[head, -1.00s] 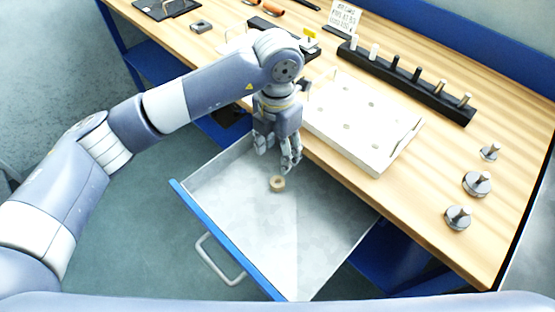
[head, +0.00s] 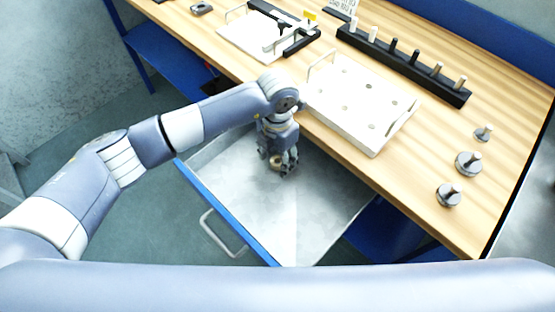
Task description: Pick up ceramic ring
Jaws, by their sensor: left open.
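The ceramic ring (head: 275,164) is a small tan ring in the open grey drawer (head: 316,215). It lies between or right beside the fingers of my left gripper (head: 281,169), which partly hide it. My left gripper points down into the drawer and is open around the ring. I cannot tell whether the fingers touch it. My right gripper is not in the head view.
The drawer has a blue front with a handle (head: 222,233). Above it, the wooden table holds a white tray with holes (head: 356,105), a black peg rack (head: 403,62), and metal knobbed discs (head: 468,163) at the right.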

